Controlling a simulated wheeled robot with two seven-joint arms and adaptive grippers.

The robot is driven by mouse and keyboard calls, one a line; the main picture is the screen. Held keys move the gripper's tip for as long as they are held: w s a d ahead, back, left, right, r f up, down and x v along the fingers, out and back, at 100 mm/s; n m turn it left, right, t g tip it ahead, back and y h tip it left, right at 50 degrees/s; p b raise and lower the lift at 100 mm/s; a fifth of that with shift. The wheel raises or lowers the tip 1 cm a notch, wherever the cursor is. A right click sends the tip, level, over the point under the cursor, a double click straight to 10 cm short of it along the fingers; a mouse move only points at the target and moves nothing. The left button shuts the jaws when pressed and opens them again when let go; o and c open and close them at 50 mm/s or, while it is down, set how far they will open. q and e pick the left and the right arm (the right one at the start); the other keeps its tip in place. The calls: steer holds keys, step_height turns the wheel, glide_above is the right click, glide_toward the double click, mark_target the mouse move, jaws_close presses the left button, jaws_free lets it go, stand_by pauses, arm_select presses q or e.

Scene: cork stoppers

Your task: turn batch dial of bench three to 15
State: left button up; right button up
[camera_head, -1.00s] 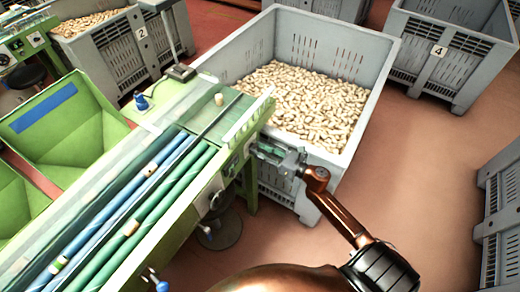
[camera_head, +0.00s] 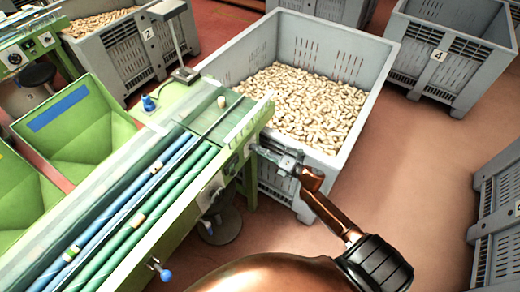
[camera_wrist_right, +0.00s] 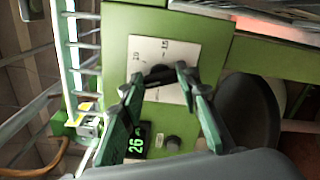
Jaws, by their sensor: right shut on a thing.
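Bench three's green sorting bench (camera_head: 222,172) spans the left and middle of the head view. In the right wrist view, a white dial plate (camera_wrist_right: 175,52) on the green panel carries a dark batch dial (camera_wrist_right: 160,75). My right gripper (camera_wrist_right: 161,80) is shut on this dial, one finger on each side, hiding part of it. A small display (camera_wrist_right: 136,142) below shows green digits that look like 26. In the head view, my right gripper (camera_head: 258,151) is at the bench's right end. My left gripper is not in view.
A large grey crate (camera_head: 383,72) full of corks stands just behind my right gripper. Other grey crates stand at the back and right edge. A dark stool (camera_head: 222,226) is beside the bench. The red floor on the right is clear.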

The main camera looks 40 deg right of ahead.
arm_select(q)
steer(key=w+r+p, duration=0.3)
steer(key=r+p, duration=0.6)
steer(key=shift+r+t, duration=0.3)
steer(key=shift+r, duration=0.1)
arm_select(e)
steer(key=m, duration=2.2)
steer(key=shift+s+a+f, duration=0.1)
steer(key=shift+f, duration=0.15)
arm_select(q)
steer(key=shift+p, duration=0.3)
arm_select(e)
steer(key=shift+m, duration=0.5)
steer(key=o, duration=1.2)
steer(key=shift+c, duration=0.2)
